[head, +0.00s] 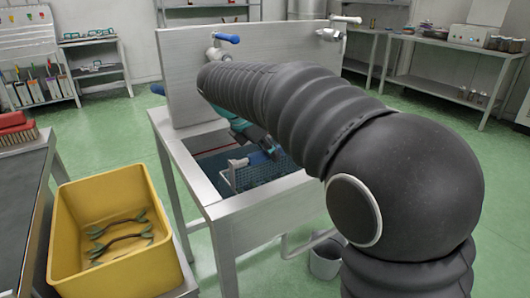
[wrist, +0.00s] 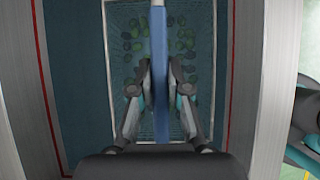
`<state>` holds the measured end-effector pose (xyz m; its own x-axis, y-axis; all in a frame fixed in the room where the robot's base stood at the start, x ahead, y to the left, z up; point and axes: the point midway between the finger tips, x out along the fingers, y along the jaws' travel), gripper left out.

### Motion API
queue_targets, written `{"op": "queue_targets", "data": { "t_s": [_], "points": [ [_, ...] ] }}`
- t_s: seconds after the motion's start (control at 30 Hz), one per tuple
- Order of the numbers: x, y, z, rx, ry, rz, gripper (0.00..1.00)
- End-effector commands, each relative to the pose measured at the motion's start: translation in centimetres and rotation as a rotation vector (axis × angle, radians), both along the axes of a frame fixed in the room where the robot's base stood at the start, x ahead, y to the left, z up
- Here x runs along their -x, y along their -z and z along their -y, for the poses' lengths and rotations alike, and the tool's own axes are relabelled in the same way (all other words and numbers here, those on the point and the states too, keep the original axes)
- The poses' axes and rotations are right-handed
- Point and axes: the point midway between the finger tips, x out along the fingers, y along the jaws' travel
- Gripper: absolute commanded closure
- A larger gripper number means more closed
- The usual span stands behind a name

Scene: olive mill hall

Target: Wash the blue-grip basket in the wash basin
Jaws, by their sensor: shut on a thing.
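The wash basin (head: 261,207) is a pale metal unit with a tall back panel. The basket (head: 229,180) is a wire-mesh one and sits low inside the basin. In the wrist view, its blue grip (wrist: 160,45) runs upright through the picture between my fingers. My gripper (wrist: 160,72) is shut on this grip, one finger on each side. Several green, olive-like pieces (wrist: 182,72) show in the basket. In the head view, my arm hides part of the basin. I cannot tell whether the basket touches the basin floor.
A tap with a blue lever (head: 226,38) is on the back panel, and another tap (head: 340,21) is to its right. A yellow crate (head: 68,221) with leafy twigs stands left of the basin. A grey bucket (head: 325,259) stands below right. Green floor is open behind.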

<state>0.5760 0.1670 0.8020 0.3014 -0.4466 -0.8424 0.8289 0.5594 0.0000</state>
Motion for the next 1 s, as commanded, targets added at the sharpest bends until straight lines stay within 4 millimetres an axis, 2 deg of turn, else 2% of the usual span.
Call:
{"op": "queue_targets", "data": {
  "t_s": [0.37,1.0],
  "points": [
    [0.0,-0.3,0.0,0.0,0.0,0.002,1.0],
    [0.0,-5.2,0.0,-0.001,-0.001,0.003,1.0]
  ]
}}
